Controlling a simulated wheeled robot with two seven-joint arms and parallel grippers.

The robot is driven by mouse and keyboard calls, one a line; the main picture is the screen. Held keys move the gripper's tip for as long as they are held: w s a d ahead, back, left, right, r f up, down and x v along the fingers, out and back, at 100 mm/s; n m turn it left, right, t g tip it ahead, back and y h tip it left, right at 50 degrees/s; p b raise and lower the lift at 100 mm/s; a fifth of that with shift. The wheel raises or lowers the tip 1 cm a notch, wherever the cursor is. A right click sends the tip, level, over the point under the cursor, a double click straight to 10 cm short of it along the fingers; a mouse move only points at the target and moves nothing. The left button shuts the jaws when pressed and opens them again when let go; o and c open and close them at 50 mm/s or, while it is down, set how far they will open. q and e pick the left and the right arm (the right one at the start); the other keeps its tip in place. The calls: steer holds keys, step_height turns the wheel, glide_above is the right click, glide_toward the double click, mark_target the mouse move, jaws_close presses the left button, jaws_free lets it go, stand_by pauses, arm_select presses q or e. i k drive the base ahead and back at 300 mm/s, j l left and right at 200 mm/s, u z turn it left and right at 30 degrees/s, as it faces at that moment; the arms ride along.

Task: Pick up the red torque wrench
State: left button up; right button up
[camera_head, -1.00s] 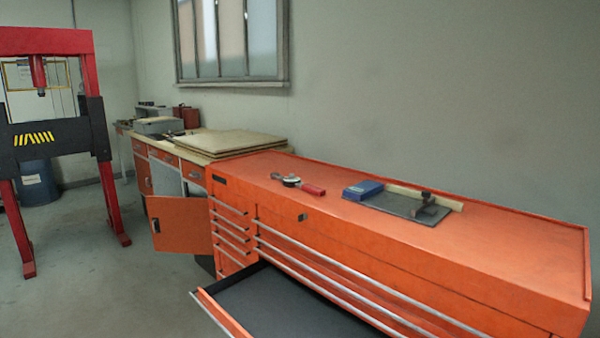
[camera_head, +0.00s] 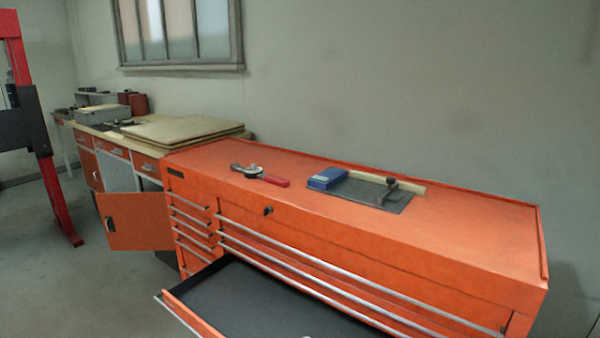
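The red torque wrench (camera_head: 274,180) lies on the orange top of the tool cabinet (camera_head: 430,223), left of a blue box. Its red handle points right and its dark and silver head is at the left end. It lies flat and nothing covers it. Neither of my grippers shows in the head view.
A blue box (camera_head: 327,178) and a dark plate (camera_head: 372,193) with a wooden strip (camera_head: 385,181) lie right of the wrench. A cabinet drawer (camera_head: 240,300) stands open at the front. A cabinet door (camera_head: 136,221) hangs open at left. A wooden workbench (camera_head: 120,135) and red press frame (camera_head: 50,190) stand beyond.

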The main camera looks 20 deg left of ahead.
mark_target(258, 172)
steer(key=j+z, duration=0.4)
steer(key=j, duration=0.65)
steer(key=j+z, duration=0.45)
steer(key=j, duration=0.6)
